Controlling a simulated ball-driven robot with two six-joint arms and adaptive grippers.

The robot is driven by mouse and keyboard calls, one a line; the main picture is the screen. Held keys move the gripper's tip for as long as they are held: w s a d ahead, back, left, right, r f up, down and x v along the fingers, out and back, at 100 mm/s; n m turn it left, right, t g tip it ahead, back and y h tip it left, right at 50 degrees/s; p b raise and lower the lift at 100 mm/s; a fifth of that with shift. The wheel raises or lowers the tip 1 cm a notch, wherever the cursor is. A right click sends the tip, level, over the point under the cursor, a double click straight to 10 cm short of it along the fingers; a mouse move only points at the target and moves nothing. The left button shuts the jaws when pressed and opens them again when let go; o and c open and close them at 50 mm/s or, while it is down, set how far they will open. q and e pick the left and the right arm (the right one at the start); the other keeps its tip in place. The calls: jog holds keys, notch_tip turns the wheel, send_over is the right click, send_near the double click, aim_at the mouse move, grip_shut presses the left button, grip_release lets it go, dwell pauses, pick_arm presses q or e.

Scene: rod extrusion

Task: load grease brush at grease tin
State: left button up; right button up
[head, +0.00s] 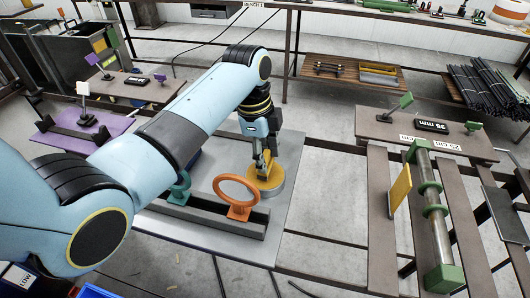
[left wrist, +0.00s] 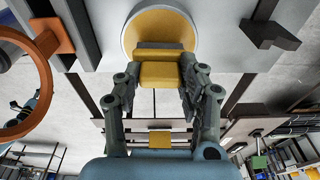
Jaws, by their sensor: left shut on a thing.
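The grease tin (head: 275,190), a low round grey tin with yellow grease on top, stands on a light grey plate (head: 295,165). My left gripper (head: 263,160) is above the tin, fingers pointing down, shut on the grease brush. The brush's yellow block (left wrist: 160,74) shows between the fingertips of the left gripper (left wrist: 160,88) in the left wrist view. There the tin (left wrist: 132,32) lies just beyond the brush. The brush end is over or in the grease; I cannot tell whether it touches. My right gripper is not in view.
An orange ring (head: 236,190) on a stand and a teal ring (head: 180,186) stand in a dark channel (head: 215,218) close left of the tin. At right, a slatted table carries a long roller (head: 431,215) and a yellow plate (head: 400,188). Dark rods (head: 480,85) lie at the back right.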

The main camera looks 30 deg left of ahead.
aim_at(269, 155)
pick_arm(q)
jog(key=shift+f, duration=0.55)
dwell(2.1)
jog(key=shift+r, duration=0.1)
jog(key=shift+r, duration=3.45)
